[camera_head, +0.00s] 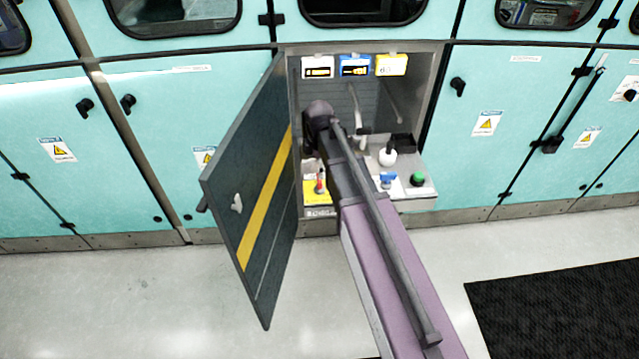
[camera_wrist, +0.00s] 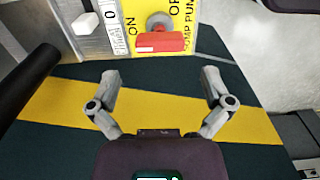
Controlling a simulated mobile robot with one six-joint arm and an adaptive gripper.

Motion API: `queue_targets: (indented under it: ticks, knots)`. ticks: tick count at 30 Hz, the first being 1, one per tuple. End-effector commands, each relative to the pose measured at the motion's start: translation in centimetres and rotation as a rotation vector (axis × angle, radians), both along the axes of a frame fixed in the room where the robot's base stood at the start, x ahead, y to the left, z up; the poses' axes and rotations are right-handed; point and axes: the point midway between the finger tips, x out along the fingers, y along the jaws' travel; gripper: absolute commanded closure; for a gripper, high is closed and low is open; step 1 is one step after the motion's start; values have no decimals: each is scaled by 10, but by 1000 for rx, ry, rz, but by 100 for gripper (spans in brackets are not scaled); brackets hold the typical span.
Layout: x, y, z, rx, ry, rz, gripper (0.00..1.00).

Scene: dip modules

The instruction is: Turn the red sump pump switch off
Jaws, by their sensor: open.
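The red sump pump switch (camera_wrist: 160,42) is at the top of the wrist view, with a grey round base above its red handle. It sits on a yellow plate (camera_wrist: 187,12) with partly cut-off "ON", "OF" and "UMP PUMP" lettering. The red handle also shows small in the head view (camera_head: 320,183), low on the left side of the open cabinet. My gripper (camera_wrist: 160,78) is open and empty. Its two fingers are spread on either side of the handle's line, below it in the picture and apart from it. The arm hides my gripper in the head view.
An open dark door (camera_head: 250,190) with a yellow stripe hangs left of the cabinet and fills the lower wrist view. A dark bar (camera_wrist: 28,88) crosses the wrist view's left. A green button (camera_head: 417,179), blue switch (camera_head: 388,179) and white knob (camera_head: 387,157) are on the right.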

Motion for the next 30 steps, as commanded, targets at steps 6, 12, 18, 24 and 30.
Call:
queue_targets:
  ticks: [6, 12, 18, 24, 30]
  knots:
    - [0, 0, -21, 0, 0, 0, 0]
    - [0, 0, -36, 0, 0, 0, 0]
    - [0, 0, -48, 0, 0, 0, 0]
    - [0, 0, -54, 0, 0, 0, 0]
    - [0, 0, -54, 0, 0, 0, 0]
